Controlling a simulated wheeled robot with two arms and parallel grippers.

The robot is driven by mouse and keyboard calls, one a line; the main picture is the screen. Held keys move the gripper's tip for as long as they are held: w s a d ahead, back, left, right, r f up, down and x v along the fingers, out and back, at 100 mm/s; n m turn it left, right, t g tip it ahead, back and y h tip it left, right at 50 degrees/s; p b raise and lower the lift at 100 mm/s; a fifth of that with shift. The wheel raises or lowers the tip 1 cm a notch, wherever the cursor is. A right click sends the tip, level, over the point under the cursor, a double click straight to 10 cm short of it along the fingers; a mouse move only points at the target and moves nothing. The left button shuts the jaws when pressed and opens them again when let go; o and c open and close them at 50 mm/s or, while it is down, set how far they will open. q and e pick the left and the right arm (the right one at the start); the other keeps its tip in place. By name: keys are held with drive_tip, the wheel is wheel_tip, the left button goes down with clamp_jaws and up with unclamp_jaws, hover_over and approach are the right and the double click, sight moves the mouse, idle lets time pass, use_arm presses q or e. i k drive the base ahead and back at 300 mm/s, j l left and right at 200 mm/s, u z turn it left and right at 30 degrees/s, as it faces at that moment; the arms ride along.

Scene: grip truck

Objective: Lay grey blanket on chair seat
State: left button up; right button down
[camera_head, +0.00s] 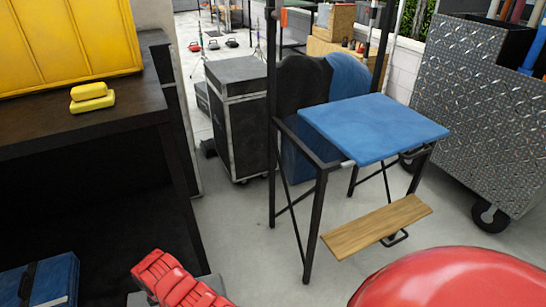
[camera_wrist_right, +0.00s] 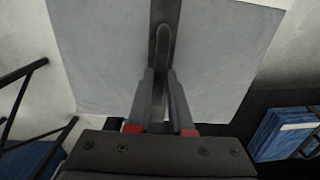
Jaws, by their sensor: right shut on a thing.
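The grey blanket (camera_wrist_right: 95,55) spreads as a flat pale sheet beyond my right gripper (camera_wrist_right: 160,88) in the right wrist view. The gripper's fingers are shut on a raised, darker part of it. In the head view only small grey patches (camera_head: 211,285) show beside a red arm part at the bottom left. The tall folding chair stands right of centre, with a flat blue seat (camera_head: 375,128), black frame and wooden footrest (camera_head: 376,226). The seat is bare. My left gripper is out of view.
A black road case (camera_head: 237,118) stands behind the chair's left side. A metal cart (camera_head: 462,110) stands at right. Floor left of the chair is clear.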

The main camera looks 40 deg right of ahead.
sight(388, 124)
drive_tip(key=k+l+z, duration=0.25)
drive_tip(key=l, duration=0.15)
drive_tip(key=k+l+z, duration=0.15)
drive_tip(key=l+z, duration=0.15)
drive_tip(key=k+l+z, duration=0.1)
drive_tip(key=l+z, duration=0.15)
drive_tip(key=l, duration=0.3)
drive_tip(key=l+z, duration=0.3)
drive_tip(key=l, duration=0.2)
drive_tip(key=k+l+z, duration=0.1)
drive_tip(key=l+z, duration=0.15)
drive_tip(key=l, duration=0.3)
